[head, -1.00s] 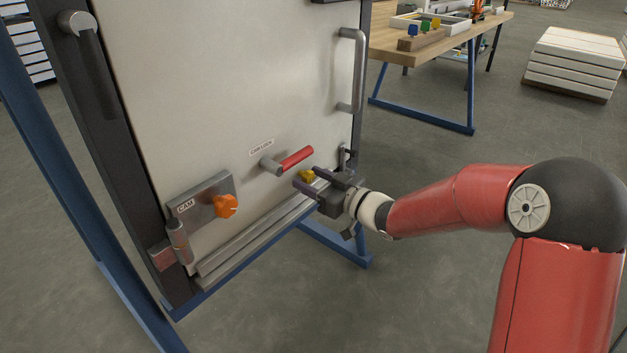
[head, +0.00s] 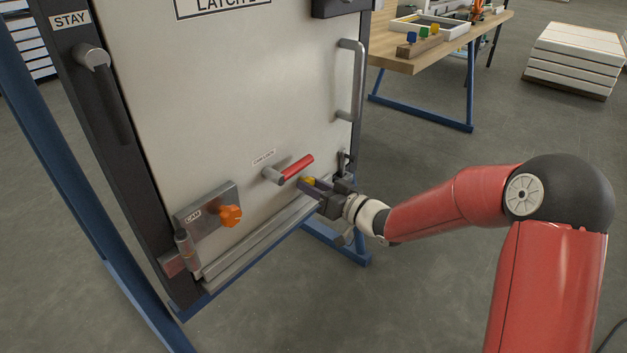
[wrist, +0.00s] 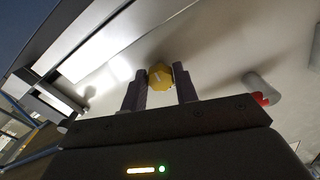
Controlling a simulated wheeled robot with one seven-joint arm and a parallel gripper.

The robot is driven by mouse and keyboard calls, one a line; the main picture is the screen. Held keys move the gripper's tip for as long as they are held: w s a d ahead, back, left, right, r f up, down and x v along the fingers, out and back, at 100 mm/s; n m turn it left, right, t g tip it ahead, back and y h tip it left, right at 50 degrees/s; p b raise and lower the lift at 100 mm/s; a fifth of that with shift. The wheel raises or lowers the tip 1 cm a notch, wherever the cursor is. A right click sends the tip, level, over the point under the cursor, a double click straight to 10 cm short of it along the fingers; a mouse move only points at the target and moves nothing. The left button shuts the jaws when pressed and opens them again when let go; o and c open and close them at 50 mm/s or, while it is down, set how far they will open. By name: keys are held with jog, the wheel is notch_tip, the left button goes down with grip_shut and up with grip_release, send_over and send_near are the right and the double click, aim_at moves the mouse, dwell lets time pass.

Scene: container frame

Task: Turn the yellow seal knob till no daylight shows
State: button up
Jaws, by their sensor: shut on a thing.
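The yellow seal knob (head: 308,181) sits low on the pale door panel (head: 235,95), near its right edge and below the red-handled cam lock. In the wrist view the knob (wrist: 160,76) is between the two dark fingers of my gripper (wrist: 160,84). The gripper (head: 314,187) is shut on the knob, with a finger at each side. In the head view the fingers hide part of the knob. A metal sill strip (head: 262,238) runs along the bottom of the door. I cannot make out any daylight gap there.
The red cam lock handle (head: 297,168) sticks out just above my gripper. An orange cam knob (head: 230,215) is at the lower left of the door. A vertical grab handle (head: 358,80) is above right. Open floor lies to the right.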

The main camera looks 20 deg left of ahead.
jog(key=o, duration=1)
jog(key=shift+c, duration=0.2)
jog(key=shift+d, duration=0.1)
jog(key=v, duration=0.7)
jog(key=shift+d, duration=0.35)
jog(key=shift+s, duration=0.1)
